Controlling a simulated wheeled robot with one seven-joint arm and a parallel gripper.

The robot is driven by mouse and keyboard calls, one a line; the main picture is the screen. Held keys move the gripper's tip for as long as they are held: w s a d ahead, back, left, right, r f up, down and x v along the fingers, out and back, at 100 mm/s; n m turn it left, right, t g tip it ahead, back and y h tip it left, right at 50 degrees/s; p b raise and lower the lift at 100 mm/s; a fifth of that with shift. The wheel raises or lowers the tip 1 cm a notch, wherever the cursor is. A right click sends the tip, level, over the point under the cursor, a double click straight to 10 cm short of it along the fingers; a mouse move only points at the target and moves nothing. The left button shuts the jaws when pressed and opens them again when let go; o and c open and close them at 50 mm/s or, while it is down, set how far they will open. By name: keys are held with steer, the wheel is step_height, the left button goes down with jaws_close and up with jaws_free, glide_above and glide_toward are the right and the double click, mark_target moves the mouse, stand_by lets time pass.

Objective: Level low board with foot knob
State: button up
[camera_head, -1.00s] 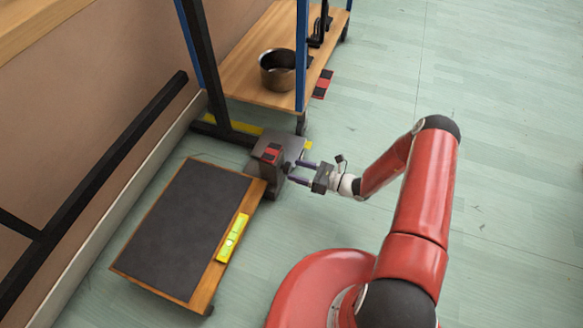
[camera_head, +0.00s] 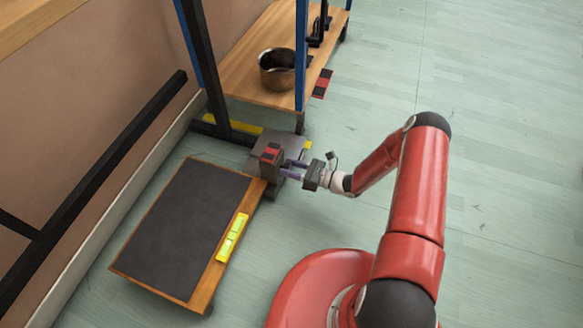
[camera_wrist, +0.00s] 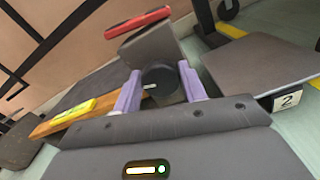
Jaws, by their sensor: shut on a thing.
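The low board (camera_head: 186,226) lies near the floor at the left, a wooden board with a dark grey top. A yellow spirit level (camera_head: 232,238) rests on its right edge; it also shows in the wrist view (camera_wrist: 72,113). A dark grey post with a red-topped cap (camera_head: 270,153) stands at the board's far right corner. In the wrist view the dark round foot knob (camera_wrist: 159,78), with a white mark, sits between my gripper's purple fingers (camera_wrist: 160,92). My gripper (camera_head: 293,170) is shut on the knob. The level's bubble is too small to read.
A wooden shelf trolley (camera_head: 255,72) with a metal pot (camera_head: 279,70) and blue uprights stands behind. A grey plate (camera_wrist: 262,68) with a "2" tag (camera_wrist: 287,100) lies beside the post. The floor at the right is clear.

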steer(key=m, duration=0.5)
steer(key=shift+w+m+b, duration=0.15)
steer(key=shift+m+b, duration=0.15)
steer(key=shift+b, duration=0.05)
steer(key=m, duration=0.5)
steer(key=shift+d+f, duration=0.1)
steer(key=shift+f, duration=0.05)
steer(key=m, duration=0.5)
steer(key=shift+f+m, duration=0.1)
steer(key=shift+m, duration=0.3)
steer(key=m, duration=0.5)
steer(key=shift+f+m, duration=0.1)
steer(key=shift+m, duration=0.3)
steer(key=o, duration=1)
steer(key=shift+c, duration=0.2)
